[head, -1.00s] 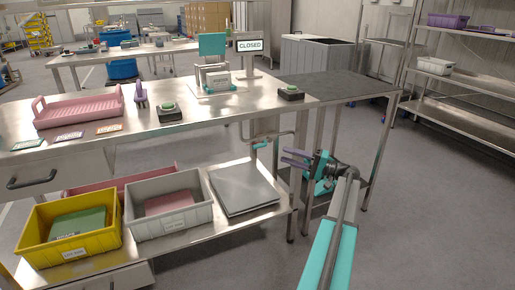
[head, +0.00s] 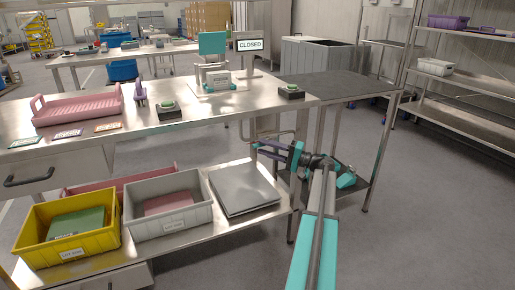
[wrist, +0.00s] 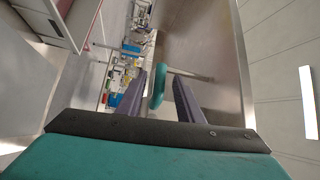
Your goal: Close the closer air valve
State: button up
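The air valve's teal handle (wrist: 157,92) shows in the wrist view, standing across the gap between my fingers. A metal pipe (wrist: 192,76) runs off to the right from it. My gripper (wrist: 169,76) is open, its two grey-purple fingers on either side of the handle. I cannot tell whether either finger touches it. In the head view, my gripper (head: 261,147) is below the steel bench top near its right end and points left. It largely hides the handle there. A second air valve is not clearly visible.
The steel bench (head: 225,105) carries a pink tray (head: 78,104), a CLOSED sign (head: 250,45) and two green-button boxes. Its lower shelf holds a yellow bin (head: 68,232), a grey bin (head: 168,204) and grey plates (head: 244,188). A dark-topped table (head: 340,88) stands right. The floor at right is clear.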

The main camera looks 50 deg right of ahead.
aim_at(258, 145)
jog(key=shift+x, duration=1.8)
grip_shut()
